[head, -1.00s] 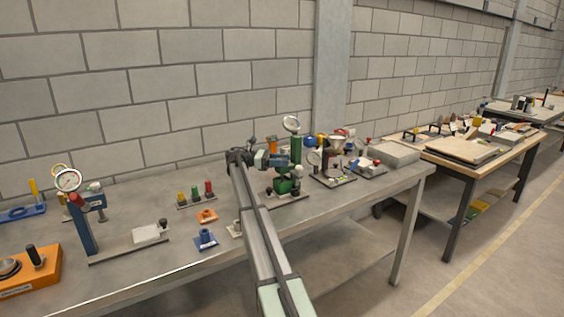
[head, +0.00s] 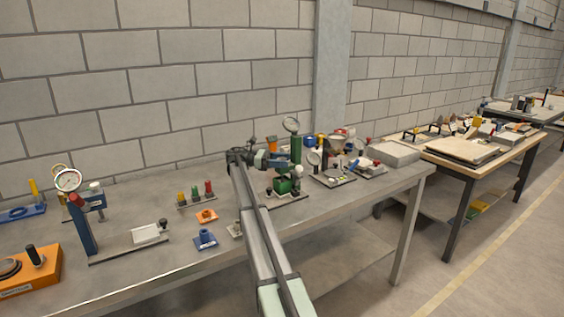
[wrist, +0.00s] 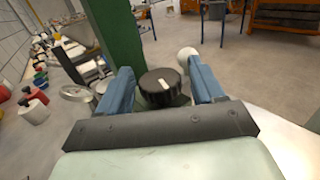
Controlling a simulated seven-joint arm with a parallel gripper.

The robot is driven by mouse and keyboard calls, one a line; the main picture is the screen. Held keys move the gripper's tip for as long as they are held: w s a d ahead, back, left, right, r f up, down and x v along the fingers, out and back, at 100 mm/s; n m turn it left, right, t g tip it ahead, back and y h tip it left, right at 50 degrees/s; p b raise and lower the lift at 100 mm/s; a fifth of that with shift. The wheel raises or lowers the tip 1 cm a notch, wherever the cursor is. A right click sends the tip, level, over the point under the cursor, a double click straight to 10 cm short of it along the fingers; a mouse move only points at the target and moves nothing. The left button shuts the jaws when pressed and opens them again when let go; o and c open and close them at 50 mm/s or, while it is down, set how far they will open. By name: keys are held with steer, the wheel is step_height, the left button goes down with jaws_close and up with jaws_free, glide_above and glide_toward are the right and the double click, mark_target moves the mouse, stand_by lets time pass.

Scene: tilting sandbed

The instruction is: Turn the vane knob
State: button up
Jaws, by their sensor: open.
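A round black knob (wrist: 160,88) with a white pointer mark shows in the wrist view, beside a green post (wrist: 113,40); I take it as the vane knob. My gripper (wrist: 161,68) is open, with one blue finger on each side of the knob. A gap shows between the knob and each finger; I cannot tell how deep the fingers reach. In the head view my gripper (head: 274,161) is at the green device (head: 296,150), in front of its column. The knob is too small to make out there.
A round gauge (head: 291,124) tops the green column. A white ball (wrist: 187,56) shows close to the right finger. Small colored posts (head: 195,194) and an orange part (head: 207,216) lie left of the arm. A plate with several small items (head: 333,180) stands to the right.

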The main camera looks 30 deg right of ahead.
steer(key=shift+s, duration=0.1)
steer(key=n+t+h, duration=0.2)
steer(key=t, duration=0.1)
steer(key=shift+s+a+n+t, duration=0.1)
steer(key=shift+s+n+t, duration=0.05)
steer(key=shift+n+t, duration=0.25)
steer(key=n+t+h, duration=0.1)
steer(key=n+t, duration=0.1)
steer(key=t, duration=0.1)
steer(key=n+t+h, duration=0.1)
steer(key=n+t, duration=0.1)
steer(key=t, duration=0.1)
steer(key=shift+t, duration=0.3)
steer(key=a+m+g, duration=0.2)
steer(key=a+g, duration=0.3)
steer(key=a, duration=0.9)
steer(key=shift+a+m+y, duration=0.15)
steer(key=shift+m+y, duration=0.25)
steer(key=shift+r, duration=0.1)
